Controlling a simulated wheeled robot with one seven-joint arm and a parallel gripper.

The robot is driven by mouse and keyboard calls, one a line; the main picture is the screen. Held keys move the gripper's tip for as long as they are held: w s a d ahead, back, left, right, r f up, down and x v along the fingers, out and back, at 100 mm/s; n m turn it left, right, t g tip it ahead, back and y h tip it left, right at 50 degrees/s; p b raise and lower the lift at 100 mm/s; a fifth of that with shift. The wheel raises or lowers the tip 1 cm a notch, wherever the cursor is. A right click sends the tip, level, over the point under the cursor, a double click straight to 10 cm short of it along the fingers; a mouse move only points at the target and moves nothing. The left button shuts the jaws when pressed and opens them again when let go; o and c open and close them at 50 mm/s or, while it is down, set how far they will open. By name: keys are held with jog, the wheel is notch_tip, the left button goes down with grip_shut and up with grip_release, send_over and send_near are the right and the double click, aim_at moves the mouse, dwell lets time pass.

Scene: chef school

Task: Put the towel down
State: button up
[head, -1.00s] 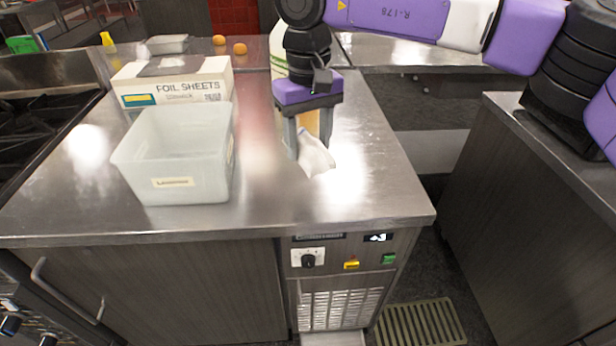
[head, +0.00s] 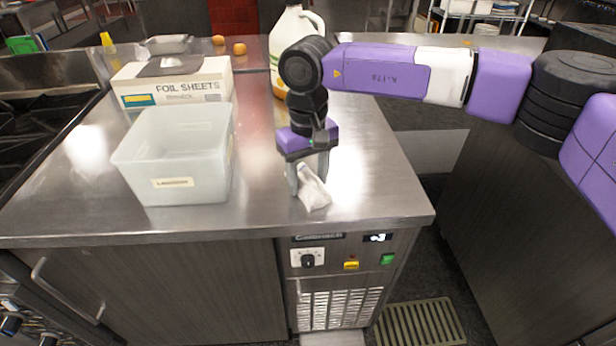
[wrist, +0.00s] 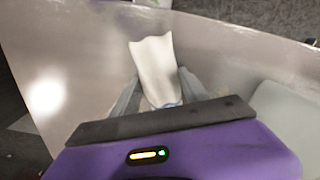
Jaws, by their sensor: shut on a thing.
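The towel (head: 313,190) is a small white cloth at the front right of the steel counter (head: 262,205). My gripper (head: 308,186) points down and is shut on it, with the cloth hanging out between and in front of the fingers. The towel's lower end is at or just above the counter top; I cannot tell if it touches. In the wrist view the towel (wrist: 156,68) sticks out flat beyond the two grey fingers (wrist: 158,98), over the counter near its edge. The part between the fingers is mostly hidden.
A translucent plastic bin (head: 178,160) stands left of my gripper, with a foil sheets box (head: 172,85) behind it. A large jug (head: 293,50) stands behind my arm. The counter's front edge is close. Bare counter lies to the right of the towel.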

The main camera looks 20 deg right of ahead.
aim_at(308, 178)
jog(key=shift+f, duration=0.15)
jog(key=o, duration=1.3)
notch_tip(308, 178, up, 12)
jog(key=shift+r, duration=0.2)
